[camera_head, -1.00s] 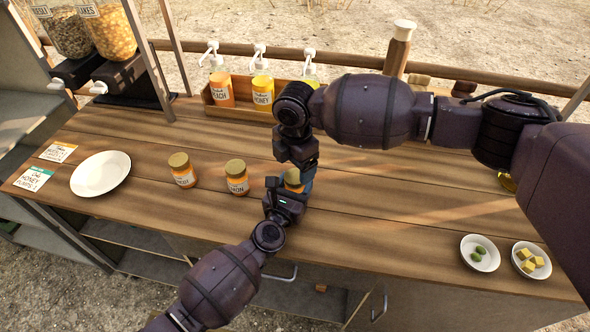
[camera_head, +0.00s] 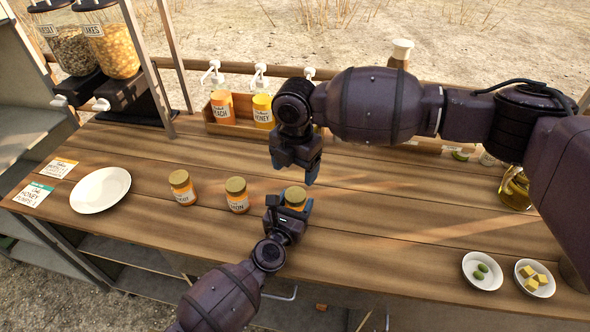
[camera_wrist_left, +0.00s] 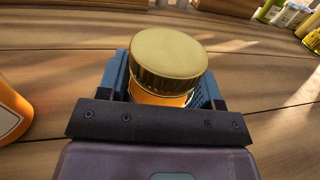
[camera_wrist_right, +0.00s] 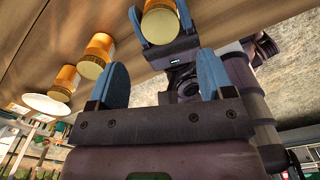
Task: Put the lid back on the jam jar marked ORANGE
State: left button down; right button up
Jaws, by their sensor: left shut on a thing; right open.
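A jar with orange contents and a gold lid (camera_head: 295,192) stands on the counter. My left gripper (camera_head: 291,208) is shut around its body. In the left wrist view the gold lid (camera_wrist_left: 168,58) sits on top of the jar, looking about level; whether it is fully seated I cannot tell. The jar's label is hidden, so I cannot read its mark. My right gripper (camera_head: 308,175) is open and empty, just behind and above the jar, apart from the lid. In the right wrist view its fingers (camera_wrist_right: 163,78) have nothing between them.
Two more gold-lidded jars, one nearer (camera_head: 237,195) and one further left (camera_head: 183,188), stand left of the held jar; their labels are hard to read. A white plate (camera_head: 100,190) lies at left. Small bowls (camera_head: 482,272) stand front right. A wooden rack (camera_head: 235,128) stands behind.

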aim_at(295, 194)
jog(key=shift+f, duration=0.1)
jog(key=shift+f, duration=3.95)
jog(key=c, duration=0.9)
jog(key=shift+m, duration=1.6)
jog(key=o, duration=1)
jog(key=shift+r, duration=0.15)
